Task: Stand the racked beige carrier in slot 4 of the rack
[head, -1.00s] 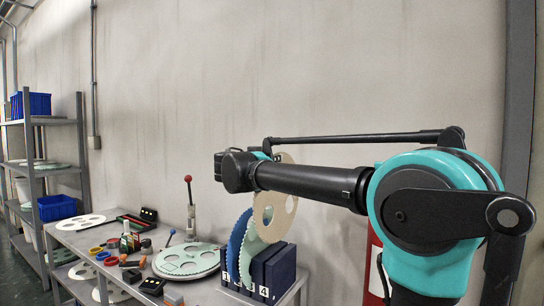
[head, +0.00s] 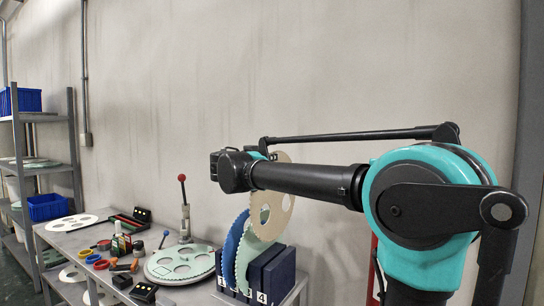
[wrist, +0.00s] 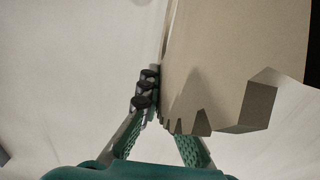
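The beige carrier (head: 266,226), a thin toothed disc with round holes, is upright above the dark blue rack (head: 284,268). In the head view its lower edge overlaps the rack's top; I cannot tell whether it is in a slot. My gripper (wrist: 168,110) is shut on the carrier's rim in the wrist view, one finger at its left face and the other partly hidden behind it. The carrier also fills the right of the wrist view (wrist: 235,60). The gripper is hidden behind my arm in the head view. Rack labels 1, 3 and 4 show.
A blue carrier (head: 232,244) and a mint carrier (head: 243,262) stand in the rack left of the beige one. A mint disc (head: 160,266) lies on a round plate, near a red-knobbed lever (head: 183,200). Tools crowd the bench's left. A shelf unit (head: 74,140) stands far left.

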